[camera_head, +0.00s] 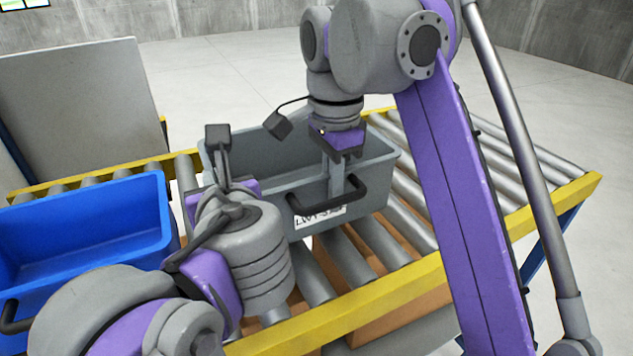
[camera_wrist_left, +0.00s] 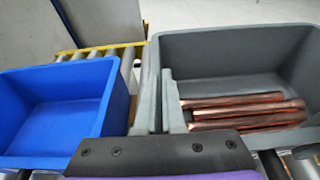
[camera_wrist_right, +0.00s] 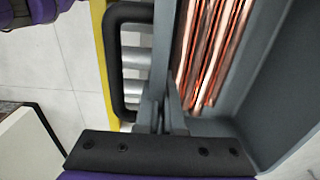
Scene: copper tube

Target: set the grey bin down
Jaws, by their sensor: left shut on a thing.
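The grey bin (camera_head: 345,208) has a black front handle and a white label, and appears level over the roller conveyor. I cannot tell whether its underside touches the rollers. Copper tubes (camera_wrist_left: 245,108) lie inside it; they also show in the right wrist view (camera_wrist_right: 212,50). My left gripper (camera_head: 222,165) is shut on the bin's left wall, one finger on each side in the left wrist view (camera_wrist_left: 157,100). My right gripper (camera_head: 338,180) reaches down to the front wall beside the handle. Its fingers (camera_wrist_right: 167,115) sit close against both sides of that wall and look shut on it.
A blue bin (camera_head: 85,235), empty where visible, stands left of the grey bin. The roller conveyor has yellow side rails (camera_head: 340,303). Bare rollers (camera_head: 515,160) lie to the right. A grey panel (camera_head: 80,105) stands behind left. Brown boxes (camera_head: 385,310) show beneath the rollers.

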